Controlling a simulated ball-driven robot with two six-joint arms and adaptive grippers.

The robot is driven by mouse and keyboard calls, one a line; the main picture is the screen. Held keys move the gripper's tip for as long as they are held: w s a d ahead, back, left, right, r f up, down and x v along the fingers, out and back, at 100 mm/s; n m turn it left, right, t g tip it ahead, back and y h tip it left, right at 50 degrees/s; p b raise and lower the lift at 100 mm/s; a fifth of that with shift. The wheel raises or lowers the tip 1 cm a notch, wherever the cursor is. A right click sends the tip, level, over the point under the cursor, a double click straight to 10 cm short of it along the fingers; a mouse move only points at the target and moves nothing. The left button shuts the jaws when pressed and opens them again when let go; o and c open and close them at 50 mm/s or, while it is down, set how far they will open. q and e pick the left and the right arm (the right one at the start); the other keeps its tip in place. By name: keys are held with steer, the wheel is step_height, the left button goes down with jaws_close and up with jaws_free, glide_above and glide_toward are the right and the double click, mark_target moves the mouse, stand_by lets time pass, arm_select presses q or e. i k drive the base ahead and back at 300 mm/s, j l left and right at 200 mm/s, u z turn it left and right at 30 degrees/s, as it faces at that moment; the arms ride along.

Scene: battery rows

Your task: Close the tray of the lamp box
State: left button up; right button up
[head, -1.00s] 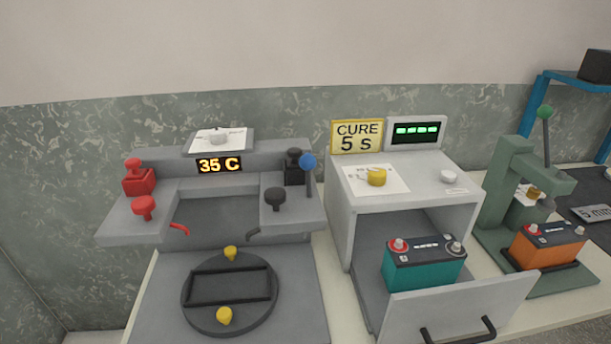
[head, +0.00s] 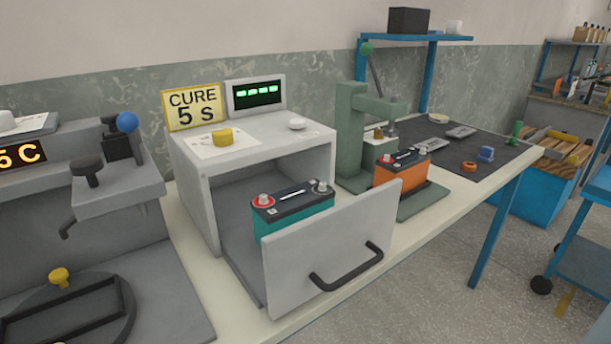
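The lamp box (head: 310,128) is a light grey box on the bench, with a yellow "CURE 5 S" sign and a lit green display on top. Its tray (head: 290,275) is pulled out toward me; the grey front panel carries a black bar handle (head: 346,268). A teal battery (head: 292,209) with a black top and a red ring on one terminal sits in the tray behind the panel. Neither of my grippers is in view.
A grey machine with a round fixture (head: 125,310) stands at left. At right are a green press (head: 352,130) with an orange battery (head: 402,170), a dark mat (head: 475,152) with small parts, and a blue shelf (head: 420,40). Open floor lies right of the bench.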

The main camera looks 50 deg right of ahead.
mark_target(325, 251)
steer(key=z, duration=1.65)
steer(key=k+j, duration=0.1)
steer(key=j, duration=0.15)
